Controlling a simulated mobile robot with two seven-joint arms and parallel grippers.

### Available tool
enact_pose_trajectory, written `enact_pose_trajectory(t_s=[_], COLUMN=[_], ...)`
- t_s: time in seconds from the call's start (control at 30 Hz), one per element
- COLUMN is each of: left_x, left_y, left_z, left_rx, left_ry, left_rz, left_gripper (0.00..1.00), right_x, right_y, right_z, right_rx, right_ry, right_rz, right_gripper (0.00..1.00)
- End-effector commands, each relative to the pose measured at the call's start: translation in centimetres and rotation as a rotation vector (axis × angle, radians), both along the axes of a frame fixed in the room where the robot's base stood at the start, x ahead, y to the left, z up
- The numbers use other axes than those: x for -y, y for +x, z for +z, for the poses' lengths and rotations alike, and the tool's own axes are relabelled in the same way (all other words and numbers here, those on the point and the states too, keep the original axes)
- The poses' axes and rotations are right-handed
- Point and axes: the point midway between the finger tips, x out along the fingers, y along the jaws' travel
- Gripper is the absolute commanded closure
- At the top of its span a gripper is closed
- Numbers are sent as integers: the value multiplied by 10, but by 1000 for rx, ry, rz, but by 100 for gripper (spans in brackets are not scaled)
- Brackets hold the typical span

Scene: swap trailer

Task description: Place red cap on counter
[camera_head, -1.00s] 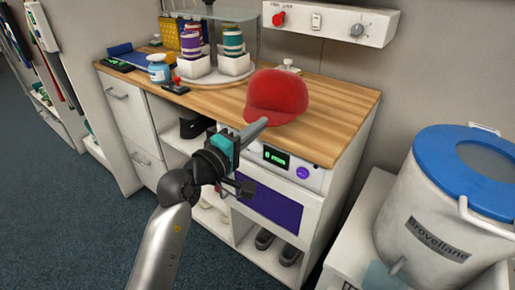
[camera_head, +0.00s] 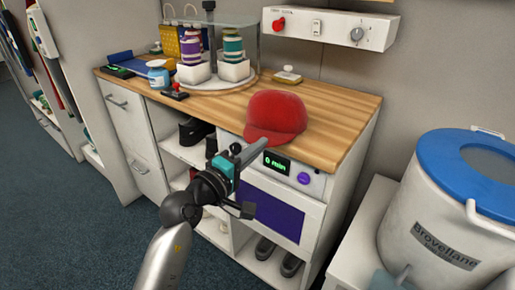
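The red cap (camera_head: 275,114) is at the front part of the wooden counter (camera_head: 335,122), its brim toward me. It looks very low over or resting on the wood; I cannot tell which. My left gripper (camera_head: 261,147) comes up from below, in front of the counter's front edge. Its grey fingers look closed together at the front of the brim, pinching it, and the tips are partly hidden against the cap. My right gripper is not in view.
A control panel (camera_head: 328,27) is on the wall. A blue-lidded bin (camera_head: 437,225) stands right. Bare wood lies right of the cap.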

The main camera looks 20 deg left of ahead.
Motion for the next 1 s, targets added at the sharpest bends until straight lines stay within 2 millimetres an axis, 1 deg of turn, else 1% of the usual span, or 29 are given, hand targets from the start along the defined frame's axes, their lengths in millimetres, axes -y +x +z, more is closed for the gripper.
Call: enact_pose_trajectory(t_s=[0.13,0.4,0.43,0.67,0.8,0.83,1.0], left_x=[0,0,0,0,0,0,-9], left_y=[0,0,0,0,0,-1,-24], left_z=[-3,-3,-3,-3,1,1,-1], left_rx=[0,0,0,0,1,0,-2], left_ry=[1,0,0,0,0,1,4], left_rz=[0,0,0,0,0,0,0], left_gripper=[100,69,67,67,67,67,67], right_x=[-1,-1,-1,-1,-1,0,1], right_y=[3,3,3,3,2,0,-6], right_z=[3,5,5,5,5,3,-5], right_rx=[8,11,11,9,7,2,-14], right_ry=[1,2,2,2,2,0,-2], right_rz=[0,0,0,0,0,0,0], right_gripper=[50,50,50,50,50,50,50])
